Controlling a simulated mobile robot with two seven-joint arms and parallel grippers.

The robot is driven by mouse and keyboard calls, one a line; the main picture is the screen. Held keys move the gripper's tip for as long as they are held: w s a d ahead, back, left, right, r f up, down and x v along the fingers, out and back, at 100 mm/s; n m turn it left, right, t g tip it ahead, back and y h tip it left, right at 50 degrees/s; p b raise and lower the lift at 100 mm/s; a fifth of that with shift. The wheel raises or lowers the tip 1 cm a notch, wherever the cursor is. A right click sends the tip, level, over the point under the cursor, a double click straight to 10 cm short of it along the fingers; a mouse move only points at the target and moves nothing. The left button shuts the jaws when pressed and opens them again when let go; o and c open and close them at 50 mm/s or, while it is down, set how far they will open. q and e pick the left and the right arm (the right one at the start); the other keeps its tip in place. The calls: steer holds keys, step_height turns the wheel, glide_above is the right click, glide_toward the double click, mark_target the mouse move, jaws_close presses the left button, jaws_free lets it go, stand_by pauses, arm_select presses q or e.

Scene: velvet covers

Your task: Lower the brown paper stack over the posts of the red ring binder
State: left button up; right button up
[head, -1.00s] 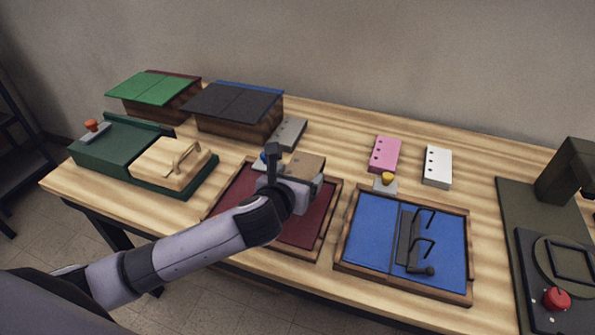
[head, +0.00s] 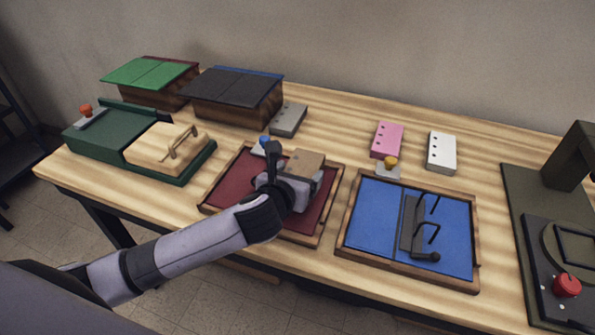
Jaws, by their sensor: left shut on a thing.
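The red ring binder lies open in a wooden tray, its dark red cover (head: 228,178) showing on both sides of my gripper. My left gripper (head: 293,177) is over the binder's middle and shut on the brown paper stack (head: 305,162). Only the stack's top and a near edge show behind the gripper. The binder's posts are hidden behind my gripper and the stack, so I cannot tell whether the stack touches them. My right gripper does not show.
A blue ring binder (head: 372,215) with raised posts lies open to the right. Pink (head: 386,139), white (head: 441,152) and grey (head: 288,119) stacks stand behind. A green device (head: 100,133) with a wooden block is left, and a dark machine (head: 545,230) is far right.

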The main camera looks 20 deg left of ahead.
arm_select(q)
steer(key=shift+f+b, duration=0.45)
steer(key=shift+f, duration=0.6)
steer(key=shift+s+f, duration=0.2)
steer(key=shift+f, duration=0.6)
steer(key=o, duration=1.1)
steer(key=shift+a+f, duration=0.1)
steer(key=v, duration=0.3)
steer(key=r+v, duration=0.1)
steer(key=v, duration=0.2)
steer(key=shift+r, duration=0.25)
steer(key=shift+s+r, duration=0.3)
steer(key=shift+r, duration=0.05)
steer(key=shift+d+r, duration=0.1)
steer(key=shift+d, duration=0.15)
